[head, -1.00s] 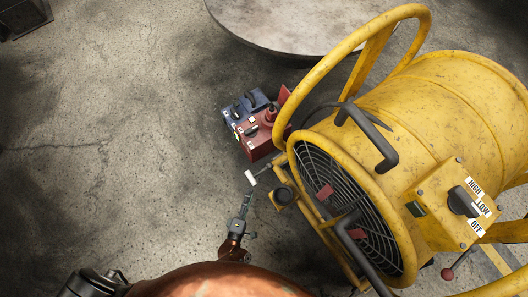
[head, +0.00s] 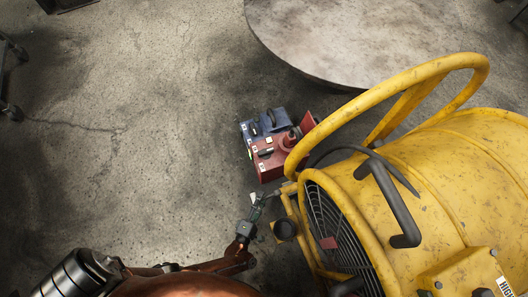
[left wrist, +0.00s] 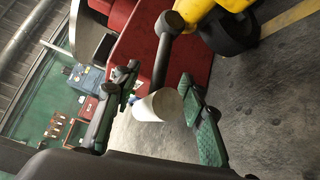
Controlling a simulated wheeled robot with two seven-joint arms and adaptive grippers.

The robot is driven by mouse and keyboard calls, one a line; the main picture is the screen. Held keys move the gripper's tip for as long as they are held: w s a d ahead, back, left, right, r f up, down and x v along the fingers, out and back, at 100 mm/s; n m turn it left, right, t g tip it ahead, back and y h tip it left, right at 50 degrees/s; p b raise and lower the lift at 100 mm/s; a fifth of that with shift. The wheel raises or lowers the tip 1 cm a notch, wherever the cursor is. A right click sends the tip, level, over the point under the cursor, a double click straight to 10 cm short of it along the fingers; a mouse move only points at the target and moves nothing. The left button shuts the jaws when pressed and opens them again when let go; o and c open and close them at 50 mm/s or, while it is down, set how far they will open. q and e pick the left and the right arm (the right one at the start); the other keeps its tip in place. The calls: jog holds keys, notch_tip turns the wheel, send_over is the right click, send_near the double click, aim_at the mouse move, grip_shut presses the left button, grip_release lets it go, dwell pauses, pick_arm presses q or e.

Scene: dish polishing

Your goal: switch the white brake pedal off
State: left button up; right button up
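The white brake pedal (left wrist: 158,105) is a short white cylinder on the end of a dark metal arm in the left wrist view. My left gripper (left wrist: 157,84) is open, with one green-padded finger on each side of the pedal. I cannot tell whether either finger touches it. In the head view, my left gripper (head: 258,199) is beside the yellow fan's lower left frame and largely hides the pedal. My right gripper is not in view.
The large yellow drum fan (head: 440,195) with its tubular frame fills the right side. Red and blue toolboxes (head: 268,160) stand just beyond the gripper. A round table top (head: 350,35) is at the back.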

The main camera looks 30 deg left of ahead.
pick_arm(q)
jog(key=shift+w, duration=0.1)
jog(key=shift+c, duration=0.2)
jog(key=shift+d, duration=0.1)
jog(key=c, duration=0.3)
grip_shut()
